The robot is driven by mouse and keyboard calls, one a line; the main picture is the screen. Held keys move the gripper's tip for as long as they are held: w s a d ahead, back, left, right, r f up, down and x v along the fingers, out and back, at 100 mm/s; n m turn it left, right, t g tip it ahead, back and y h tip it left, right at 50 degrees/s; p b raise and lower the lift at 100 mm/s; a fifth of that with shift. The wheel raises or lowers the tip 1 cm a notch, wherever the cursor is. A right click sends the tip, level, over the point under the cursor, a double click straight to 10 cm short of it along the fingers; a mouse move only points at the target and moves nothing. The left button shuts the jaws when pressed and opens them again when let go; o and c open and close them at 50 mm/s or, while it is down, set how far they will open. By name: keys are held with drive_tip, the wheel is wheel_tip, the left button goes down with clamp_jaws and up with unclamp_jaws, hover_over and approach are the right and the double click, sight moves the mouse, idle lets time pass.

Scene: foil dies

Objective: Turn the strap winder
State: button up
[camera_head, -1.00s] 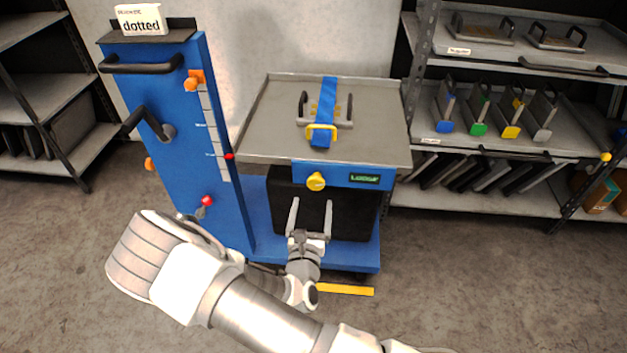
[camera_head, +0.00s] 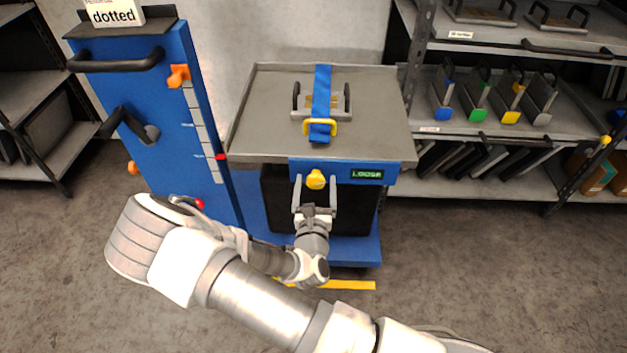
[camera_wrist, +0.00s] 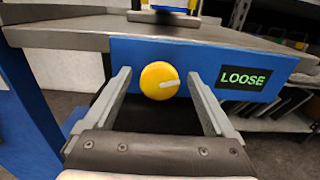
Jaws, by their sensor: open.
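The strap winder is a round yellow knob (camera_head: 316,180) with a pale pointer, on the blue front panel of the cart. It also shows in the wrist view (camera_wrist: 159,81), its pointer turned to the right and slightly up. A display (camera_wrist: 243,79) right of it reads LOOSE. A blue strap (camera_head: 321,92) with a yellow buckle (camera_head: 320,127) lies over a handled plate on the cart top. My gripper (camera_head: 316,187) is open, its fingers on the left and right of the knob. In the wrist view the gripper (camera_wrist: 162,88) shows gaps on both sides of the knob.
The grey cart top (camera_head: 260,110) overhangs the panel. A blue column (camera_head: 150,90) with a black crank (camera_head: 135,128) and a dotted sign stands at left. Shelves (camera_head: 460,190) with dies stand at right. Floor in front is clear at right.

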drive_tip(key=shift+w, duration=0.1)
drive_tip(key=c, duration=1.4)
drive_tip(key=shift+o, duration=0.2)
drive_tip(key=shift+r+n+p, duration=0.15)
drive_tip(key=shift+n+p, duration=0.15)
drive_tip(key=shift+p, duration=0.25)
drive_tip(key=n+p, duration=0.1)
drive_tip(key=p, duration=0.1)
drive_tip(key=shift+r+n+p, duration=0.15)
drive_tip(key=shift+n+p, duration=0.15)
drive_tip(key=shift+n, duration=0.1)
drive_tip(key=n+p, duration=0.3)
drive_tip(key=shift+a+n+p, duration=0.1)
drive_tip(key=shift+n+p, duration=0.2)
drive_tip(key=n+p, duration=0.1)
drive_tip(key=n, duration=0.2)
drive_tip(key=n+p, duration=0.1)
drive_tip(key=shift+a+f+p, duration=0.1)
drive_tip(key=shift+f+p, duration=0.15)
drive_tip(key=shift+p, duration=0.05)
drive_tip(key=shift+f+n+p, duration=0.1)
drive_tip(key=shift+n+p, duration=0.5)
drive_tip(key=shift+n, duration=1.5)
